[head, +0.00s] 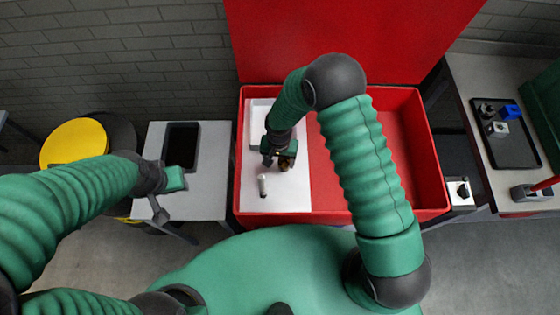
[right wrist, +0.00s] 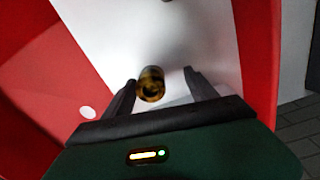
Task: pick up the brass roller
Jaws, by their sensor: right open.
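The brass roller (head: 285,164) is in the red bin, on the white sheet, partly hidden by my right gripper in the head view. In the right wrist view the roller (right wrist: 151,84) shows its round end with a dark hole and appears between the two dark fingers, nearer the left one. My right gripper (head: 274,157) points down over the sheet. Its fingers (right wrist: 159,78) are apart, with no visible grip on the roller. My left gripper (head: 176,178) is over the small grey table, away from the roller; its fingers do not show clearly.
A small pale cylinder (head: 263,186) with a dark end stands on the sheet close to the roller. The red bin's walls (head: 335,218) surround the sheet. A dark tray (head: 181,147) lies on the left table. Another tray (head: 525,155) with small parts is at the right.

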